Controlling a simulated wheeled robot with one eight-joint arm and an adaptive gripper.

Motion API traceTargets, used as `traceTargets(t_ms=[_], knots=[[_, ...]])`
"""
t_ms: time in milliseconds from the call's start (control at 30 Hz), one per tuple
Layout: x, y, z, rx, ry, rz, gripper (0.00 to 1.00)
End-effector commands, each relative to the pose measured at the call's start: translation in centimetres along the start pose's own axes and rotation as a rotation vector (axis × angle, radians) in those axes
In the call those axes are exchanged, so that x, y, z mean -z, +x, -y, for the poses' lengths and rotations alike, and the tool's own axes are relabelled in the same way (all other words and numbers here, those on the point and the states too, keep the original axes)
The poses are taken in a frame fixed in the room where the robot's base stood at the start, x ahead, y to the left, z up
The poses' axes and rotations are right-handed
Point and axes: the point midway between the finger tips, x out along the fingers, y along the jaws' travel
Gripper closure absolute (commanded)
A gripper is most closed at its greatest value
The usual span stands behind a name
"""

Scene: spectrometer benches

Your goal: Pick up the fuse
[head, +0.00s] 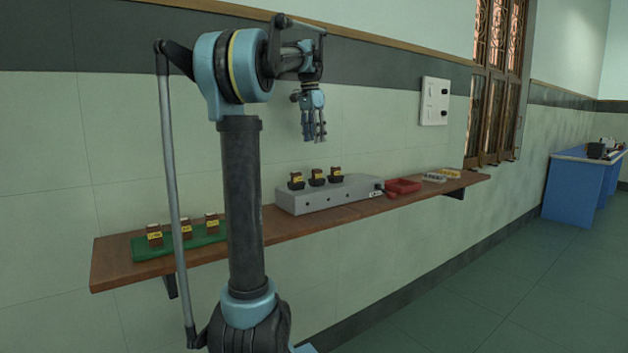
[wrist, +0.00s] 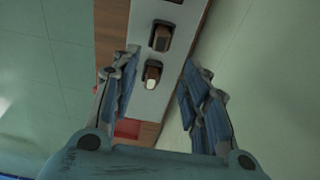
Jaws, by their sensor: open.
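Three small brown fuses with yellow labels stand in black holders on a grey box: left (head: 296,178), middle (head: 317,174) and right (head: 336,172). Three similar brown pieces (head: 186,229) stand on a green mat (head: 140,251) at the shelf's left. My gripper (head: 314,137) hangs above the grey box (head: 330,196), fingers down, open and empty. In the wrist view, the open fingers (wrist: 160,64) stand on both sides of one pale-topped fuse (wrist: 152,75), apart from it. A second fuse (wrist: 160,38) lies just beyond. Which fuse is meant, I cannot tell.
The wooden shelf (head: 115,269) runs along the tiled wall. A red tray (head: 403,186) and small pale and yellow items (head: 445,173) lie right of the box. A white switch panel (head: 434,101) is on the wall.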

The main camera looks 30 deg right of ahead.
Motion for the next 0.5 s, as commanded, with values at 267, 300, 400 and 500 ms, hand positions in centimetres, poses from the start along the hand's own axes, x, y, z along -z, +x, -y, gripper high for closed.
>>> traceTargets(t_ms=[267, 300, 400, 500], knots=[[0.4, 4.9, -0.3, -0.001, 0.006, 0.0, 0.58], [0.4, 5.6, -0.3, -0.001, 0.006, 0.0, 0.58], [0.4, 6.9, -0.3, -0.001, 0.007, 0.0, 0.58], [0.4, 7.8, -0.3, -0.001, 0.007, 0.0, 0.58]])
